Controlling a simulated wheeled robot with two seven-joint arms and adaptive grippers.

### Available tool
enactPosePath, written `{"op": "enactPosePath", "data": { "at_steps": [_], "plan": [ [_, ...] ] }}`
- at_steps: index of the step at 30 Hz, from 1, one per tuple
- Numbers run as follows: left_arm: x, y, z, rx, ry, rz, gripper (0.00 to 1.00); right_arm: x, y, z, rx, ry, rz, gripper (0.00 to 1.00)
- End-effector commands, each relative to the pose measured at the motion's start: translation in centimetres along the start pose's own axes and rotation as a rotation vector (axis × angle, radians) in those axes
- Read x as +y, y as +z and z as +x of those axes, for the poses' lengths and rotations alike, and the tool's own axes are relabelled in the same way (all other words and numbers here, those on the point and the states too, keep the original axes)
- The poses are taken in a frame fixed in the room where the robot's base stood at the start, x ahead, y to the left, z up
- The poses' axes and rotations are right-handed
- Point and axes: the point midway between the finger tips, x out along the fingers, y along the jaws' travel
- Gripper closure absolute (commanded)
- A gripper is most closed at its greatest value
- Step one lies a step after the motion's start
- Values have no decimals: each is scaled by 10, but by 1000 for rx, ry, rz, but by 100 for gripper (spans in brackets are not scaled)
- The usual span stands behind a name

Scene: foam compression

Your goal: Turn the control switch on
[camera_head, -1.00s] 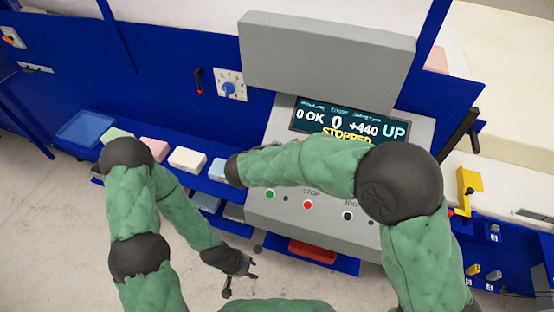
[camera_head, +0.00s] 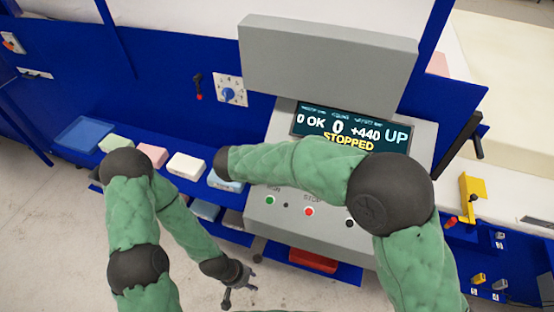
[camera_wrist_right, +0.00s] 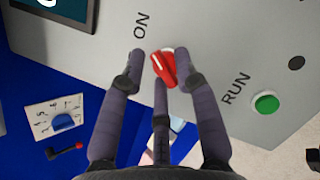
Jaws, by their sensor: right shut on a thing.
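The red control switch (camera_wrist_right: 161,68) shows in the right wrist view, on a grey panel (camera_wrist_right: 210,30) beside the printed word ON. My right gripper (camera_wrist_right: 157,66) has its dark fingers around the switch and is shut on it. In the head view my right forearm hides that gripper and the switch. My left gripper (camera_head: 238,288) hangs low over the floor, with its fingers apart and nothing between them.
The console screen (camera_head: 350,130) reads STOPPED and UP. The green RUN button (camera_wrist_right: 265,102) and a red STOP button (camera_head: 309,211) sit on the panel. A shelf holds coloured foam blocks (camera_head: 187,165) left of the console. A blue dial (camera_head: 229,93) is on the back wall.

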Motion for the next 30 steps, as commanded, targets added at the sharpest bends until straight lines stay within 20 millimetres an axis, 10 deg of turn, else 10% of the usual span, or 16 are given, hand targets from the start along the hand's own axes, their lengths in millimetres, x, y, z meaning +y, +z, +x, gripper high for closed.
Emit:
{"op": "enactPosePath", "data": {
  "at_steps": [6,7,8,20,30],
  "plan": [
    [0,0,0,0,0,0,60,0,1,0,-1,0,2,100],
    [0,0,0,0,0,0,60,0,1,0,-2,0,2,63],
    [0,0,0,0,0,0,60,0,1,0,-1,0,2,59],
    [0,0,0,0,0,0,60,1,0,-5,0,2,0,59],
    [0,0,0,0,0,0,60,1,0,-63,1,5,1,59]
  ]
}}
